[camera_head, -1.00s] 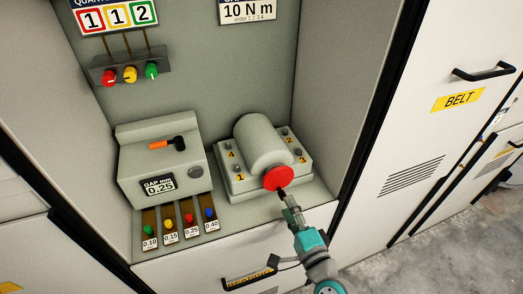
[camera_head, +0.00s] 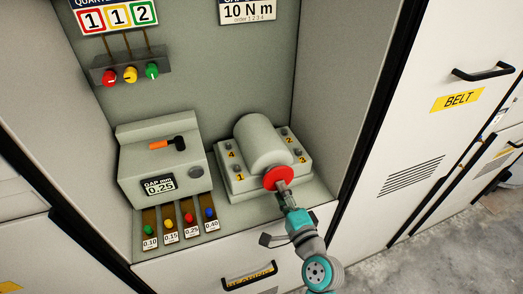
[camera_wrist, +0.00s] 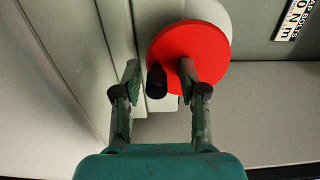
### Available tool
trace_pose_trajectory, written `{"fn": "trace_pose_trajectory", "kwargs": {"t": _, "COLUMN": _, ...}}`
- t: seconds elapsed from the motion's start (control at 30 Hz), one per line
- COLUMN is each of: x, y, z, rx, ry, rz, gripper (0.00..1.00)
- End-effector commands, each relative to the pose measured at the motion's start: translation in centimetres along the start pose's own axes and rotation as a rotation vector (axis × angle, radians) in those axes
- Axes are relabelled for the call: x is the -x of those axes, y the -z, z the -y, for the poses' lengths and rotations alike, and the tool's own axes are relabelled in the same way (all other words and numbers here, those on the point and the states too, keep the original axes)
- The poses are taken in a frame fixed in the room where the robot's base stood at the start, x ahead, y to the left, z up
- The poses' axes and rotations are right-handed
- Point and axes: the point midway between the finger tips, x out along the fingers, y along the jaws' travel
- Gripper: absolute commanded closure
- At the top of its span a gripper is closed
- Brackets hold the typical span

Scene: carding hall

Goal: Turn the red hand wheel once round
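The red hand wheel (camera_head: 275,177) is a flat red disc on the front of a grey rounded housing (camera_head: 262,142) inside the cabinet. In the wrist view the red hand wheel (camera_wrist: 205,50) fills the upper middle, with a black handle (camera_wrist: 156,84) sticking out near its lower left rim. In the wrist view my gripper (camera_wrist: 159,72) is open, with one finger on each side of the handle. The right finger overlaps the disc in the picture; contact cannot be told.
A gap gauge box (camera_head: 162,165) with an orange-handled tool (camera_head: 165,143) stands left of the housing. Several coloured knobs on tags (camera_head: 180,222) lie in front of it. A drawer handle (camera_head: 249,276) is below.

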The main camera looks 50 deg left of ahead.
Motion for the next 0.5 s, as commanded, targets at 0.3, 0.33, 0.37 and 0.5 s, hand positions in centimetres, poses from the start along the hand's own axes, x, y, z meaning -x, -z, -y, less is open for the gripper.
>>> {"fn": "trace_pose_trajectory", "kwargs": {"t": 0.3, "x": -0.07, "y": -0.07, "z": -0.57, "rx": -0.001, "ry": -0.011, "rz": 0.002, "gripper": 0.82}}
{"fn": "trace_pose_trajectory", "kwargs": {"t": 0.33, "x": -0.07, "y": -0.08, "z": -0.59, "rx": -0.002, "ry": -0.011, "rz": 0.003, "gripper": 0.81}}
{"fn": "trace_pose_trajectory", "kwargs": {"t": 0.37, "x": -0.07, "y": -0.11, "z": -0.61, "rx": -0.006, "ry": -0.012, "rz": 0.003, "gripper": 0.81}}
{"fn": "trace_pose_trajectory", "kwargs": {"t": 0.5, "x": -0.08, "y": -0.43, "z": -0.64, "rx": -0.091, "ry": -0.013, "rz": 0.003, "gripper": 0.82}}
